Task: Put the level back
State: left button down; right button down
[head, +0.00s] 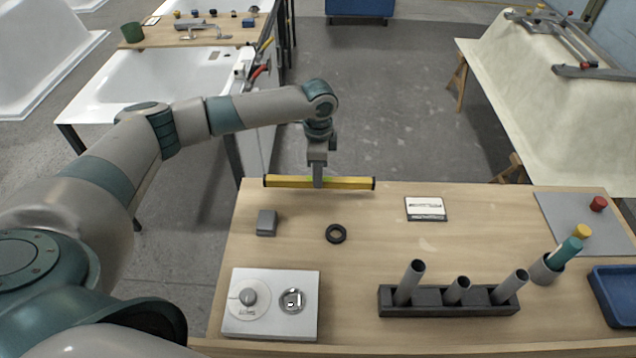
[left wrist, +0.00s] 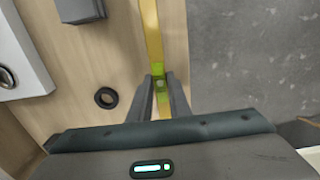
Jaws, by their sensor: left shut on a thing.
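The level is a long yellow bar with dark ends (head: 347,183), lying crosswise over the far left edge of the wooden table. My left gripper (head: 318,181) points down and is shut on the middle of the level. In the left wrist view the yellow level (left wrist: 152,32) runs up from between the two fingers (left wrist: 160,88), with a green vial at the grip. The level looks level and at or just above the tabletop; I cannot tell whether it touches. My right gripper is not in view.
Near the level on the table (head: 290,250) are a grey block (head: 267,222) and a black ring (head: 336,233). A white box with a dial (head: 270,325), a dark holder with tubes (head: 450,302), a small card (head: 426,208) and a blue tray (head: 612,300) stand nearer or rightward.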

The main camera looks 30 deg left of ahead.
pick_arm(q)
jog(key=shift+f+p, duration=0.85)
jog(key=shift+f, duration=1.15)
jog(key=c, duration=1.6)
grip_release()
jog(key=shift+c, duration=0.2)
jog(key=shift+r, duration=0.15)
